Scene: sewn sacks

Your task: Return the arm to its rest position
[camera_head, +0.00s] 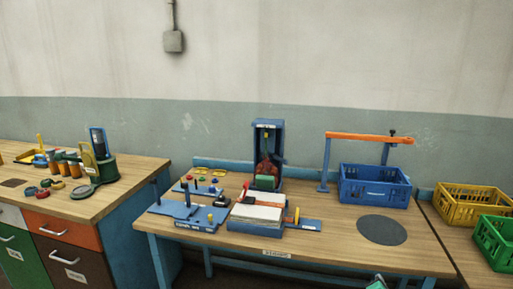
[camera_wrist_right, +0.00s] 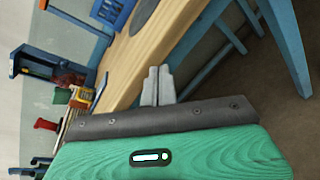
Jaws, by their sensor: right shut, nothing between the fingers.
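My right gripper (camera_wrist_right: 158,72) shows in the right wrist view with its two grey fingers together and nothing between them. Its dark plate and green wood-grained body fill the lower part of that view. In the head view a small green and grey piece of my right gripper (camera_head: 377,283) shows at the bottom edge, in front of the workbench (camera_head: 330,235). It is apart from the things on the bench. My left gripper is in neither view.
On the bench stand a blue crate (camera_head: 375,186), an orange-topped frame (camera_head: 368,136), a dark round mat (camera_head: 382,230), a tall blue stand (camera_head: 267,150) and blue fixtures (camera_head: 187,215). Yellow (camera_head: 470,205) and green crates (camera_head: 493,240) are at right. A drawer bench (camera_head: 120,195) is at left.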

